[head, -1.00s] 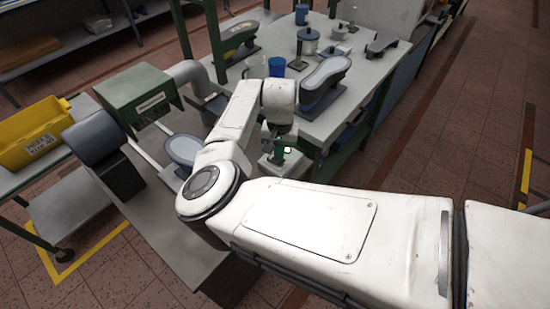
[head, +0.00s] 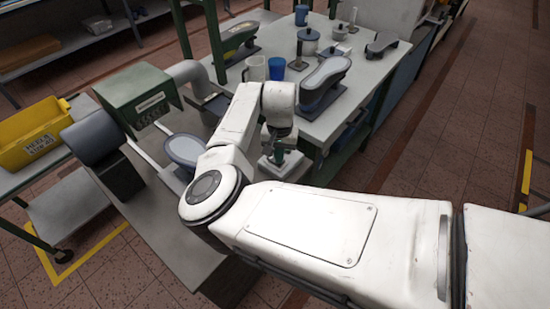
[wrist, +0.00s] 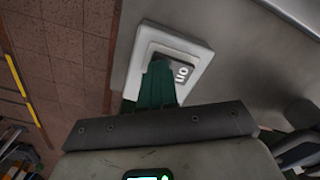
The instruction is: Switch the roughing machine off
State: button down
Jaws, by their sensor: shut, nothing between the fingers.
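The switch (wrist: 183,62) is a dark rocker in a white plate, and white letters that look like "ON" show on it in the wrist view. My gripper (wrist: 158,70) has its green fingers shut with nothing between them. Its tips are over the rocker's near part and hide it; I cannot tell whether they touch. In the head view my gripper (head: 278,158) points down at the white switch box (head: 290,172). The roughing machine, with a green housing (head: 138,92) and a dark grey drum (head: 93,138), stands to the left on a grey bench.
A grey table (head: 350,85) behind my arm carries a shoe last (head: 326,78), a blue cup (head: 277,68) and several pots. Another last (head: 184,150) lies near the machine. A yellow bin (head: 32,135) sits on a trolley at left. Tiled floor is open at right.

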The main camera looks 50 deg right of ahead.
notch_tip(320, 180, up, 7)
jog(key=p, duration=0.6)
jog(key=shift+p, duration=0.3)
jog(key=shift+f, duration=0.1)
jog(key=shift+s+d, duration=0.1)
jog(key=s+d+r+n+h+b, duration=0.15)
jog(key=s+d+h, duration=0.35)
jog(key=s+d, duration=0.65)
jog(key=s+a+f+n+y+b, duration=0.1)
jog(key=s+a+f+n, duration=0.2)
jog(key=a, duration=0.6)
jog(key=s+a+f+n+y+b, duration=0.1)
jog(key=s+a+f+n+y, duration=0.1)
jog(key=s+a, duration=0.5)
jog(key=s+a+f+n+t+y, duration=0.1)
jog(key=s+a+f+n, duration=0.3)
jog(key=a, duration=0.6)
jog(key=shift+s+a+f+y+b, duration=0.25)
jog(key=shift+s+a+y+b, duration=0.1)
jog(key=shift+s+y+b, duration=0.05)
